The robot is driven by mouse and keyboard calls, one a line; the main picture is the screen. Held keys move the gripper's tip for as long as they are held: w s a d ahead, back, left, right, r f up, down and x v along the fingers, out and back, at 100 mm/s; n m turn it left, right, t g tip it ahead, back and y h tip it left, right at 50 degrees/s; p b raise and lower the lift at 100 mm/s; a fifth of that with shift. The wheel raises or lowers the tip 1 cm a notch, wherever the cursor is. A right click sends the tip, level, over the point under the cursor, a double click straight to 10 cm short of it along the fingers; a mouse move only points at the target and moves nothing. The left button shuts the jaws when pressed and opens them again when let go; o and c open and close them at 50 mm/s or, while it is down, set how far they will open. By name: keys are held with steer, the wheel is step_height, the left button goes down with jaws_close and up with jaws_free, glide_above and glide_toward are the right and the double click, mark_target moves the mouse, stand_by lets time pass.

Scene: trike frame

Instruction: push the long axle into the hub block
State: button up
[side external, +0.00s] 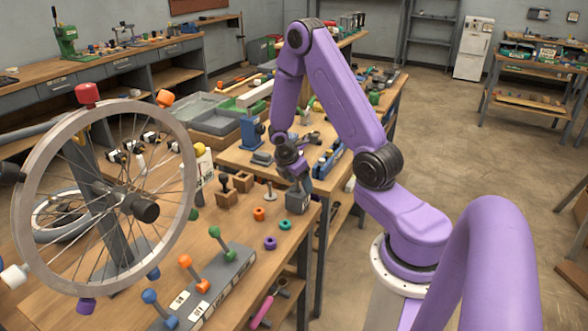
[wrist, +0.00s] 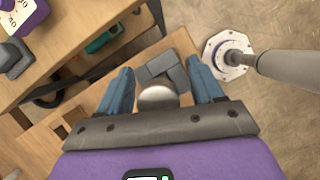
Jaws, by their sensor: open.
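My gripper (side external: 299,180) points down over the near right corner of the workbench, its fingers apart. In the wrist view a round silver end (wrist: 158,98), which looks like the long axle seen end-on, lies between the two blue fingers, with gaps visible on both sides. A grey block (side external: 297,202), apparently the hub block, sits at the bench edge just below my gripper. It also shows in the wrist view (wrist: 172,68), partly hidden behind the silver end. How deep the axle sits in the block cannot be told.
Wooden blocks (side external: 227,198) and a small upright pin with a disc base (side external: 270,192) stand left of the grey block. Coloured rings (side external: 258,214) lie in front. A spoked wheel (side external: 105,195) and a lever box (side external: 205,290) fill the bench's left. Floor lies beyond the right edge.

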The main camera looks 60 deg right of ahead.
steer(key=v, duration=1.7)
steer(key=shift+r, duration=0.1)
steer(key=s+a+r+t+y, duration=0.1)
steer(key=s+a, duration=0.2)
steer(key=a, duration=0.5)
steer(key=s+a+t+y, duration=0.1)
steer(key=s+a, duration=0.1)
steer(key=a, duration=0.5)
steer(key=s+a+y, duration=0.1)
steer(key=s+a, duration=0.1)
steer(key=s, duration=0.3)
steer(key=s+a, duration=0.3)
steer(key=s, duration=0.3)
steer(key=s+a+m+y, duration=0.1)
steer(key=s+a, duration=0.1)
steer(key=s, duration=0.4)
steer(key=shift+a+r+y, duration=0.2)
steer(key=shift+a+y, duration=0.1)
steer(key=shift+a, duration=0.1)
steer(key=shift+s, duration=0.1)
